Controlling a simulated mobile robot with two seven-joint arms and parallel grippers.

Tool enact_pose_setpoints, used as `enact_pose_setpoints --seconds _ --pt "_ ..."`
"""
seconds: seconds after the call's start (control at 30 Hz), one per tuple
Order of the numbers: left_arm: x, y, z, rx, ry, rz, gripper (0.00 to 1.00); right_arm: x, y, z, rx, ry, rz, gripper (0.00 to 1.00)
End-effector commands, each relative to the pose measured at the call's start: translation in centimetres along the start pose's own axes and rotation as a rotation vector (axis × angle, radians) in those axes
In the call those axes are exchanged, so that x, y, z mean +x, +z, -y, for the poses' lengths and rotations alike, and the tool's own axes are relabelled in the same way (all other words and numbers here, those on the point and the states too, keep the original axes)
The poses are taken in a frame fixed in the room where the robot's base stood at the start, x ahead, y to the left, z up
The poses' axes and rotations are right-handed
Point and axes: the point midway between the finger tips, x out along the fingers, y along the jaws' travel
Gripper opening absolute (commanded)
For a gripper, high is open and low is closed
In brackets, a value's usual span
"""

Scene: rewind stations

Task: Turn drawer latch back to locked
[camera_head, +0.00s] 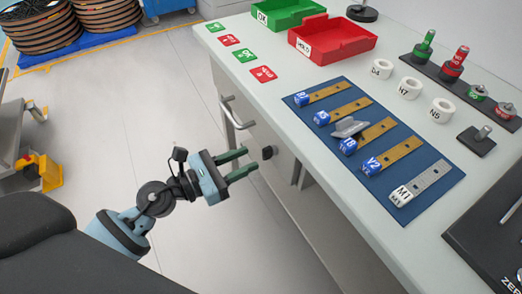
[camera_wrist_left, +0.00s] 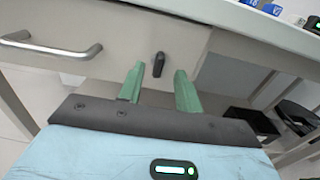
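The drawer latch is a small dark knob (camera_head: 268,152) on the drawer front below the table edge. In the left wrist view the latch (camera_wrist_left: 158,65) stands nearly upright, slightly tilted, on the pale drawer front (camera_wrist_left: 125,45). My left gripper (camera_head: 243,162) has green fingers, spread apart and pointing at the latch. In the left wrist view the left gripper (camera_wrist_left: 160,88) is open and empty, with the latch beyond the gap between its fingertips, seemingly apart from them. The drawer's metal handle (camera_wrist_left: 55,45) is left of the latch. My right gripper is not in view.
The white table (camera_head: 285,85) carries a blue mat (camera_head: 415,215) with several labelled strips, a red tray (camera_head: 335,45), a green tray (camera_head: 290,15) and white rings. A handle (camera_head: 232,112) sticks out from the drawer front. Open floor (camera_head: 185,90) lies left of the table.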

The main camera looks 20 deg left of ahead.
Motion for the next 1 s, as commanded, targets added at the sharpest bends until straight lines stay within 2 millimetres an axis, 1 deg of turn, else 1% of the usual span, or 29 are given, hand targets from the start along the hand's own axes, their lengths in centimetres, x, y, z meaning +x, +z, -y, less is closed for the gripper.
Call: enact_pose_setpoints --seconds 0.03,0.1,0.3,0.47,0.7,0.73,0.9,1.0 --pt "0.9 0.3 -0.1 -0.001 0.002 0.005 0.35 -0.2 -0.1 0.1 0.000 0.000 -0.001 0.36" --pt "2.0 0.2 -0.1 -0.002 0.001 0.004 0.35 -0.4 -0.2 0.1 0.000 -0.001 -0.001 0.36" --pt "4.3 0.1 -0.1 -0.002 0.001 0.002 0.35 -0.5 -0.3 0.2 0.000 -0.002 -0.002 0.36" --pt "5.0 0.0 0.0 -0.003 0.000 0.001 0.35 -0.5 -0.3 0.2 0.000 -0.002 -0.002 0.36" --pt "5.1 0.0 0.0 -0.003 0.000 0.000 0.35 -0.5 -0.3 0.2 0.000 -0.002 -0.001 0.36" --pt "5.1 0.0 0.0 -0.003 0.000 0.000 0.33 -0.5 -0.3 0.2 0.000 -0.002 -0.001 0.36" --pt "5.0 0.0 0.0 -0.003 0.001 0.000 0.11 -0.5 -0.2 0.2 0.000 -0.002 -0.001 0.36" --pt "5.0 0.0 0.0 -0.003 0.000 0.000 0.00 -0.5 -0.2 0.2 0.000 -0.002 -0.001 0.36"
